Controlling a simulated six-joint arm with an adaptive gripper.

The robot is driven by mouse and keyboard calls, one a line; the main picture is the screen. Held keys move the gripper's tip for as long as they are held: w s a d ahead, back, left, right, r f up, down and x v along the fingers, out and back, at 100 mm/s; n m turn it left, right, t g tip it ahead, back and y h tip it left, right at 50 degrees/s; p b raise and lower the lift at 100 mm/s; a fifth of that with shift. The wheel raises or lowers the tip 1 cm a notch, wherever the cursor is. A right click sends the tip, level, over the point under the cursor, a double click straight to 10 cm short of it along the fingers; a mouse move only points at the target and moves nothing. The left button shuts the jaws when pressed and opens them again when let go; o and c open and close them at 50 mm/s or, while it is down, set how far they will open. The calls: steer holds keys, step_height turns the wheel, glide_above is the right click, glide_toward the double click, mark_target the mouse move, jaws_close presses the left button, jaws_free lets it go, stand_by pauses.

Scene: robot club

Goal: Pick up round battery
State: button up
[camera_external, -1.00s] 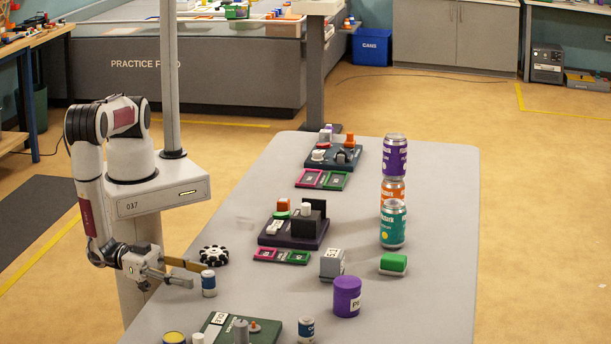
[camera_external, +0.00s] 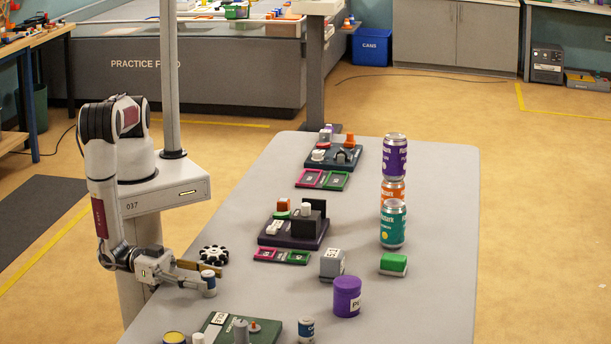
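The round battery (camera_external: 209,285), a small blue-and-white cylinder, stands upright near the table's left edge. My gripper (camera_external: 211,277) is low over the table and reaches in from the left. Its fingers are spread apart, one on the near side and one on the far side of the battery. The near finger covers part of the battery's side. I cannot tell whether either finger touches it. A similar blue-and-white cylinder (camera_external: 306,329) stands at the front of the table.
A black wheel (camera_external: 214,255) lies just behind my gripper. A green board (camera_external: 262,336) with small parts is in front, beside a yellow-topped tin (camera_external: 174,338). A purple tub (camera_external: 347,297) and grey block (camera_external: 332,264) stand to the right. Bare table lies between.

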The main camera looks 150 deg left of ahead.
mark_target(203, 272)
jaws_close()
steer(key=shift+r, duration=0.15)
steer(key=shift+r, duration=4.85)
